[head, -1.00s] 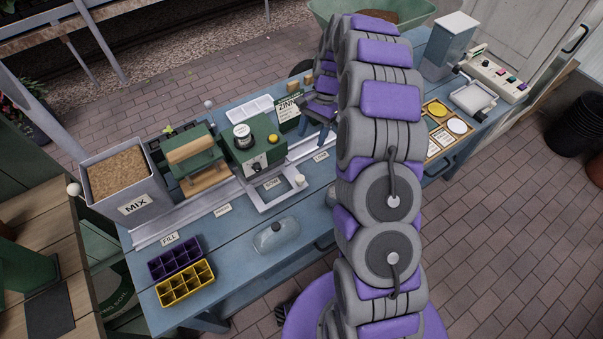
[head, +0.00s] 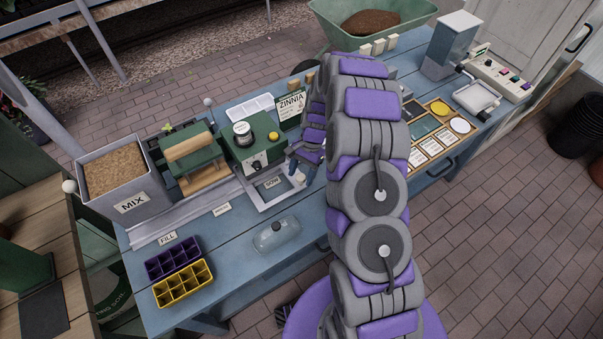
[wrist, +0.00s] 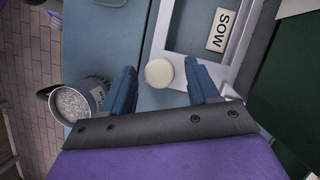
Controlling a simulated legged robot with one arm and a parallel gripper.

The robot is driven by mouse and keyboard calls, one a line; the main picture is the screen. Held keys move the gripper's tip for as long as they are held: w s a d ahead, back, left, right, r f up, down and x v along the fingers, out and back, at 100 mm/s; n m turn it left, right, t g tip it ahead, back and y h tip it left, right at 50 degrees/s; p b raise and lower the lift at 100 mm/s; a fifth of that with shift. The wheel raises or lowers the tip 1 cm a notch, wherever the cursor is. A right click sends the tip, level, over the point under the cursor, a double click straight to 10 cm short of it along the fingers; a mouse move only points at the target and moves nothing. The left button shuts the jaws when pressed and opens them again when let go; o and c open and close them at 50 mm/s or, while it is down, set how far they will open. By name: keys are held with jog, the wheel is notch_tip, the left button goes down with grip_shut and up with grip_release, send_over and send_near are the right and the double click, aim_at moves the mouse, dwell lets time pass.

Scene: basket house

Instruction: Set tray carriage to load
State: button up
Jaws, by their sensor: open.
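The tray carriage (head: 266,199) is a light grey open frame on the rail at the front of the blue bench, below the green seeder and beside the SOW label (head: 272,182). It shows at the top of the wrist view (wrist: 151,40). Its round cream knob (wrist: 159,73) lies between the blue fingertips of my gripper (wrist: 158,68). The fingers are open, with gaps visible on both sides of the knob in that view. In the head view my gripper (head: 304,166) is at the carriage's right end, partly hidden by my arm.
A FILL label (head: 168,238) and another label (head: 222,209) mark the rail to the left. Purple (head: 172,259) and yellow (head: 183,283) cell trays and a clear-domed item (head: 277,235) sit at the front. A grey cup (wrist: 75,103) stands left of my fingers.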

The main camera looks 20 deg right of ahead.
jog(key=shift+f, duration=0.1)
jog(key=shift+c, duration=0.4)
grip_shut()
